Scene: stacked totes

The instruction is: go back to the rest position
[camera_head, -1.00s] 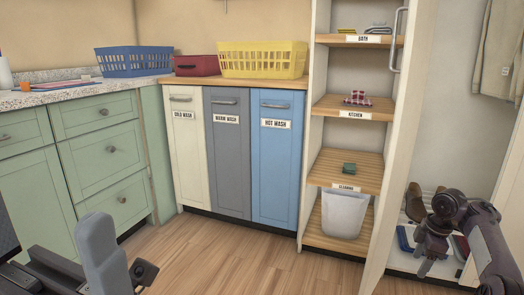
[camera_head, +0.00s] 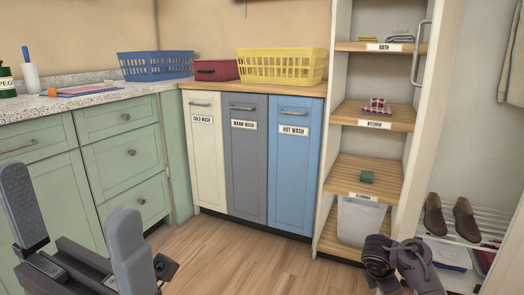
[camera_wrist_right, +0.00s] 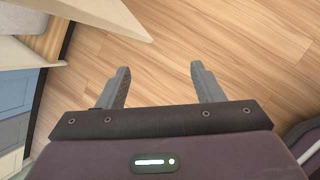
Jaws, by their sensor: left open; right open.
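My left gripper (camera_head: 80,225) is open and empty at the lower left of the head view, in front of the green drawers. My right arm shows at the lower right of the head view, in front of the bottom of the shelf unit; its fingers are not clear there. In the right wrist view my right gripper (camera_wrist_right: 160,88) is open, with bare wood floor between and beyond its fingers. Neither gripper touches anything that I can see.
Green drawers (camera_head: 126,152) stand at left, three wash bins (camera_head: 247,160) in the middle. A blue basket (camera_head: 155,65), a red box (camera_head: 216,70) and a yellow basket (camera_head: 281,67) sit on top. An open shelf unit (camera_head: 335,150) and a shoe rack (camera_head: 490,236) are at right. The floor (camera_head: 240,262) is clear.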

